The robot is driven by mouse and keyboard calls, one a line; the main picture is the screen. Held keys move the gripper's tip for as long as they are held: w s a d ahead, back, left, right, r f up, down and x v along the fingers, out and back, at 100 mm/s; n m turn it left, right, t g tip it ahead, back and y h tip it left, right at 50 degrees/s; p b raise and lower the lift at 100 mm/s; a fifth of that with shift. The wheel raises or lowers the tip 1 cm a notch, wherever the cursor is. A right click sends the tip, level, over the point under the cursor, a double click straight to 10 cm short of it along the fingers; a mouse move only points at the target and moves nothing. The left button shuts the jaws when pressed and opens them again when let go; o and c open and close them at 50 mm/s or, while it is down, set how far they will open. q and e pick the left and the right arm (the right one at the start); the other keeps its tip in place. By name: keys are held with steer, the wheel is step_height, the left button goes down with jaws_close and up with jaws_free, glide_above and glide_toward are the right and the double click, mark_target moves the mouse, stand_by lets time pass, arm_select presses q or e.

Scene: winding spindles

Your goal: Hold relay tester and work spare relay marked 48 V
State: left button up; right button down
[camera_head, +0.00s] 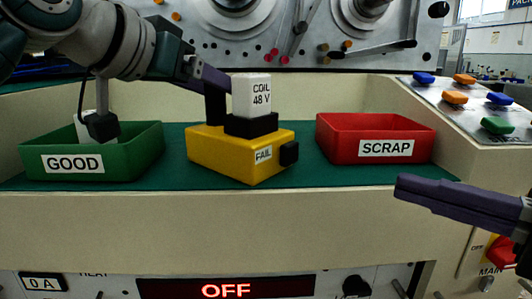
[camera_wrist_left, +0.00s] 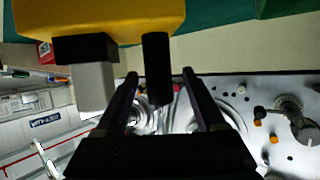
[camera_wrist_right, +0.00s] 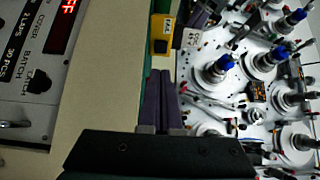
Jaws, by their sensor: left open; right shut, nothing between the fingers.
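The yellow relay tester (camera_head: 222,152) stands on the green mat and shows FAIL. A white relay (camera_head: 252,92) marked COIL 48 V sits upright in its black socket (camera_head: 251,125). A dark post (camera_head: 215,107) rises beside the relay, and a black knob (camera_head: 289,153) sticks out of the tester's right side. My left gripper (camera_wrist_left: 160,76) is open, with the end of the post (camera_wrist_left: 157,50) between its fingers; I cannot tell whether they touch it. The relay (camera_wrist_left: 93,88) is beside them. My right gripper (camera_head: 400,187) is shut and empty, in front of the bench at the right.
A green GOOD tray (camera_head: 132,160) at the left holds a white relay (camera_head: 82,128), partly hidden. A red SCRAP tray (camera_head: 340,147) at the right shows no contents. A winding machine panel (camera_head: 200,35) stands behind. A sloping panel with coloured buttons (camera_head: 470,105) is at the far right.

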arm_select(q)
steer(key=v, duration=1.1)
arm_select(e)
steer(key=s+a+r+n+g+h+p, duration=0.1)
steer(key=s+a+n+g+h+p, duration=0.25)
steer(key=s+p, duration=0.35)
steer(key=s+a+r+n+g+h+p, duration=0.15)
steer(key=s+n+g+p, duration=0.3)
steer(key=p, duration=0.55)
arm_select(q)
steer(key=s+a+f+n+g+y+p, duration=0.15)
steer(key=s+a+g+y+p, duration=0.3)
steer(key=s, duration=0.95)
steer(key=s+a+n+g+y+p, duration=0.3)
steer(key=s+p, duration=0.2)
steer(key=s, duration=0.8)
arm_select(e)
steer(key=s+d+r+n+h, duration=0.3)
steer(key=s+d+r+h, duration=0.3)
steer(key=s+r+h, duration=0.2)
arm_select(q)
step_height(320, 180, up, 37)
steer(key=p, duration=3.7)
steer(key=shift+s, duration=0.25)
arm_select(e)
step_height(320, 180, up, 37)
steer(key=shift+d+r+g, duration=0.15)
steer(key=shift+d+g, duration=0.15)
